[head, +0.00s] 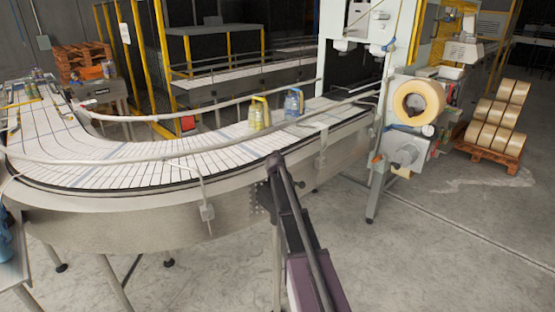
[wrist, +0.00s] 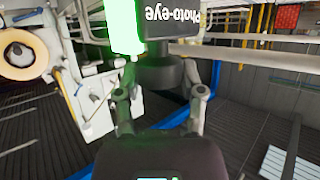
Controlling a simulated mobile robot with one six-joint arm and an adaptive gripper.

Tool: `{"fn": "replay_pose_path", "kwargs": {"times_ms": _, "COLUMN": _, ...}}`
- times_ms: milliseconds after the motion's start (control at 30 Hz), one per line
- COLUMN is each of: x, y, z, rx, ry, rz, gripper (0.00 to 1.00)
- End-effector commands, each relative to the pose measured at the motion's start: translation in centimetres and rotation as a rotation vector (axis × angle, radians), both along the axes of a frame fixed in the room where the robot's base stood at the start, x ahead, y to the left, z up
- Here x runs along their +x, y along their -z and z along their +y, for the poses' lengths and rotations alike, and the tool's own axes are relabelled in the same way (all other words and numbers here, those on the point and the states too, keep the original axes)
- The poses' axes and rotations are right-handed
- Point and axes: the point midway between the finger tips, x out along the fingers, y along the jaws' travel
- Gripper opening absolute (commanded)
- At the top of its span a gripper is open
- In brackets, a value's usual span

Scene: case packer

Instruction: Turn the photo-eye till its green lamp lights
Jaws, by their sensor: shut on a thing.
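The photo-eye (wrist: 166,72) fills the top middle of the wrist view as a dark round body under a black label reading "Photo-eye" upside down. Its lamp (wrist: 124,28) beside the label glows bright green, with a green tint on my finger nearby. My gripper (wrist: 160,90) has a finger on each side of the dark body and is shut on it. In the head view my gripper (head: 276,162) is at the near rail of the conveyor; the photo-eye is too small or hidden to make out there.
The curved conveyor (head: 95,150) with its guide rails runs behind my gripper. A yellow jug (head: 259,115) and a blue jug (head: 293,104) stand on it. The case packer (head: 345,60) with a tape roll (head: 418,101) stands to the right. The floor in front is clear.

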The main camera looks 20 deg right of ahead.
Motion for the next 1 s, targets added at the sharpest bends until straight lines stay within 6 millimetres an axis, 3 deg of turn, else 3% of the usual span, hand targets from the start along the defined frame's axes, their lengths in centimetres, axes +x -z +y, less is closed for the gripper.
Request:
{"fn": "replay_pose_path", "kwargs": {"times_ms": 400, "x": -0.02, "y": 0.0, "z": 0.02, "rx": -0.001, "ry": -0.015, "rz": -0.002, "gripper": 0.03}}
{"fn": "replay_pose_path", "kwargs": {"times_ms": 433, "x": -0.02, "y": 0.0, "z": 0.01, "rx": -0.001, "ry": -0.015, "rz": -0.002, "gripper": 0.57}}
{"fn": "replay_pose_path", "kwargs": {"times_ms": 533, "x": -0.02, "y": -0.01, "z": 0.0, "rx": -0.001, "ry": -0.015, "rz": -0.002, "gripper": 0.86}}
{"fn": "replay_pose_path", "kwargs": {"times_ms": 1000, "x": -0.03, "y": -0.04, "z": -0.05, "rx": -0.002, "ry": -0.014, "rz": -0.002, "gripper": 0.86}}
